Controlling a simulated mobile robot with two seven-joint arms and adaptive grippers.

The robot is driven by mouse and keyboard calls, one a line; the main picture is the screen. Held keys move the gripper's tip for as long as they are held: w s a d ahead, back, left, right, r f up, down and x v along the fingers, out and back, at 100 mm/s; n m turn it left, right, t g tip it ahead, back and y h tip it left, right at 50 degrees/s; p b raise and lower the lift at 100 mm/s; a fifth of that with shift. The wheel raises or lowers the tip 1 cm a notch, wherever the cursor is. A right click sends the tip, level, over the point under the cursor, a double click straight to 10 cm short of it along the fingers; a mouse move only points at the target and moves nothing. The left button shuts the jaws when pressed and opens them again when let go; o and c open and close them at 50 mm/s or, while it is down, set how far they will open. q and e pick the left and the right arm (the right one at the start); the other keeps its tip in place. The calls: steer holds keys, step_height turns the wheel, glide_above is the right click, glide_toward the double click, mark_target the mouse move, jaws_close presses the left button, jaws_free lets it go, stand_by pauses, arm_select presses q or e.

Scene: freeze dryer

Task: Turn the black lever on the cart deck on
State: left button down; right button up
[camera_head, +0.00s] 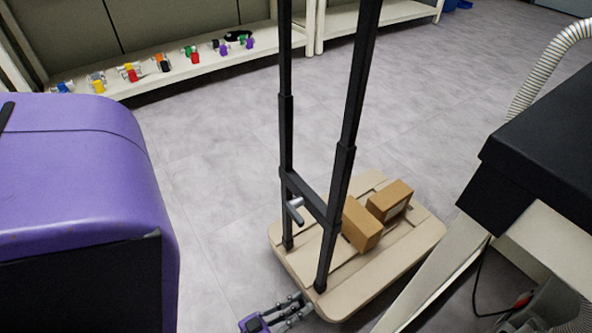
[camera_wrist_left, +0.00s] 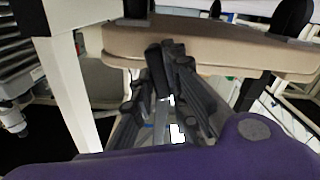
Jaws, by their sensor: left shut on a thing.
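The cart's tan deck (camera_head: 385,277) stands on the floor, and its front edge also shows in the left wrist view (camera_wrist_left: 215,48). My left gripper (camera_head: 292,308) is low at the deck's near left corner in the head view. In the left wrist view its dark fingers (camera_wrist_left: 164,58) are closed together at the deck's edge. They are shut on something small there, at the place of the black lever. I cannot make out the lever's outline against the dark fingers, nor how far it is turned. My right gripper is not in view.
Two cardboard boxes (camera_head: 361,224) (camera_head: 390,200) sit on the deck. A black box-shaped body (camera_head: 545,150) stands at right. Small coloured valves (camera_head: 194,54) line a shelf behind. Grey floor at left is clear.

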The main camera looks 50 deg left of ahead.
arm_select(q)
steer(key=m, duration=0.1)
steer(key=d+m, duration=0.1)
steer(key=m, duration=0.1)
steer(key=shift+r, duration=0.15)
steer(key=shift+d+m, duration=0.1)
steer(key=shift+m, duration=0.2)
stand_by(0.3)
steer(key=c, duration=1.7)
jaws_free()
steer(key=s, duration=0.5)
steer(key=s+a, duration=0.1)
steer(key=s, duration=0.2)
steer(key=shift+w, duration=0.15)
